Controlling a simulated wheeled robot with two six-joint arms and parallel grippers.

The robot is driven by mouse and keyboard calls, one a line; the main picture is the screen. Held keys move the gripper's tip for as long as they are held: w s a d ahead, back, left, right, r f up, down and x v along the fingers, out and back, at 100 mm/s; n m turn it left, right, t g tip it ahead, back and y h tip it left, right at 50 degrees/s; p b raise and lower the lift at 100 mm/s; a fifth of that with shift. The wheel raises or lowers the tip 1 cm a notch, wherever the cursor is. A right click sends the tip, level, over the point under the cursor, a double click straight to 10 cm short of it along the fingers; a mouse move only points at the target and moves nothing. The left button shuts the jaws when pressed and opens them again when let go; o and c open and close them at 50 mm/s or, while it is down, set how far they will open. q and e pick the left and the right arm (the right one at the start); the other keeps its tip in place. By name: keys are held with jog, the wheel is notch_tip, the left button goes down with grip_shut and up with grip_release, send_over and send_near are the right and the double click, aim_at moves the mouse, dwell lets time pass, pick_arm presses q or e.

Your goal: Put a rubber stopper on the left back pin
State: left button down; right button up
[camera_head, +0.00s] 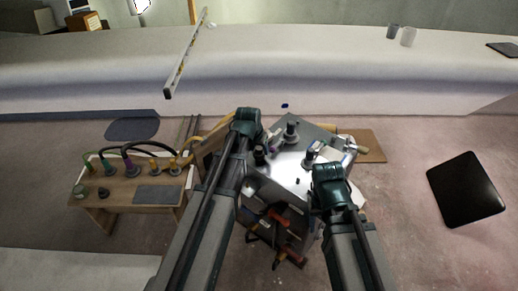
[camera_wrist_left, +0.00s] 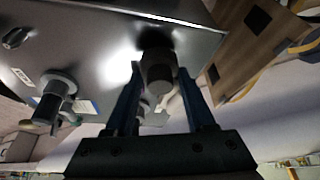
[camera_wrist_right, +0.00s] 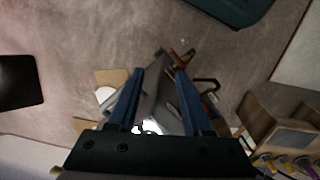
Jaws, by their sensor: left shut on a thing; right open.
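My left gripper (camera_wrist_left: 159,70) is shut on a dark grey cylinder, apparently a rubber stopper (camera_wrist_left: 158,78), seen in the left wrist view. Its far end meets a dark round shape at the shiny metal tabletop (camera_wrist_left: 95,30); I cannot tell whether it sits around a pin. A flanged grey post (camera_wrist_left: 57,92) stands apart from it, with a small black knob (camera_wrist_left: 15,38) nearby. In the head view, dark-topped posts (camera_head: 291,131) (camera_head: 309,159) stand on the metal top, and my left arm hides part of it. My right gripper (camera_wrist_right: 157,73) is open and empty.
A wooden bench (camera_head: 120,193) with coloured hoses stands to the left. Tools show in the cart's lower shelf (camera_head: 285,220). A black panel (camera_head: 466,189) lies on the floor at right. A long white hull-side ledge (camera_head: 300,60) runs behind the cart.

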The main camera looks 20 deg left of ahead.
pick_arm(q)
jog(key=shift+f+b, duration=0.7)
jog(key=shift+f, duration=0.1)
dwell(0.6)
grip_release()
dwell(0.4)
notch_tip(320, 180, up, 9)
jog(key=p, duration=0.8)
jog(key=shift+f+p, duration=0.15)
jog(key=shift+p, duration=0.2)
jog(key=shift+f, duration=0.1)
